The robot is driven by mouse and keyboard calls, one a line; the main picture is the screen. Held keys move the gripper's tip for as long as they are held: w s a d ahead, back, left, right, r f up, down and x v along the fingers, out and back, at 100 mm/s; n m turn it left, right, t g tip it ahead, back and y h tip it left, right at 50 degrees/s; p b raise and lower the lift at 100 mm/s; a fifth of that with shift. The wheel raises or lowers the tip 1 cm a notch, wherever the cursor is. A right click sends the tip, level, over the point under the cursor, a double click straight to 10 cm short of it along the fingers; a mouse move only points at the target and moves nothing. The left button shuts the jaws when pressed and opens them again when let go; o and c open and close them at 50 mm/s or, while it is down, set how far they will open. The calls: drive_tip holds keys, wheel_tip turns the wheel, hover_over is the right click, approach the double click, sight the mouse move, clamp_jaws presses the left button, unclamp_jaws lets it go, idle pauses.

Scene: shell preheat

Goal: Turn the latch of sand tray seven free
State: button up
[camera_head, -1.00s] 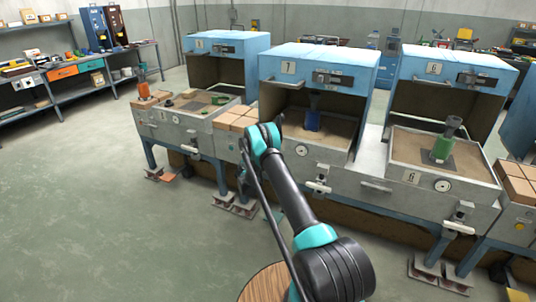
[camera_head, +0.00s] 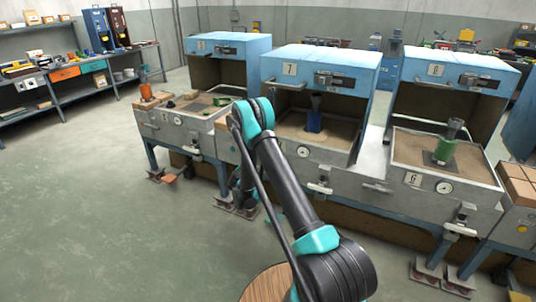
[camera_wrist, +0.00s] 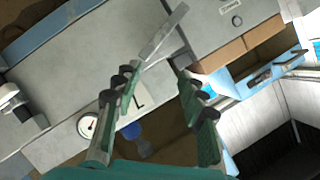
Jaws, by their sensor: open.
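Sand tray seven (camera_head: 340,170) is the middle tray, under the blue hood marked 7. In the wrist view its front shows the number plate (camera_wrist: 139,101), turned upside down, and a round gauge (camera_wrist: 88,125). A flat pale metal bar (camera_wrist: 163,32) crosses this front beyond my fingertips. A pale handle (camera_head: 319,187) sits lower right on the front; it also seems to show at the wrist view's left edge (camera_wrist: 12,98). I cannot tell for sure which of these is the latch. My gripper (camera_wrist: 155,73) is open and empty, pointing toward the bar. My arm hides it in the head view.
A blue object (camera_head: 314,121) stands in tray seven. Tray six (camera_head: 480,195), holding a green object (camera_head: 444,152), is to the right; another tray (camera_head: 170,130) is to the left. Brown blocks (camera_wrist: 240,50) lie beside tray seven. Open floor (camera_head: 90,220) spreads left.

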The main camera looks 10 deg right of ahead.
drive_tip(key=s+d+r+n+g, duration=0.3)
drive_tip(key=s+d+r, duration=0.4)
drive_tip(key=r, duration=0.5)
drive_tip(key=shift+s, duration=1)
drive_tip(key=shift+d+r, duration=0.1)
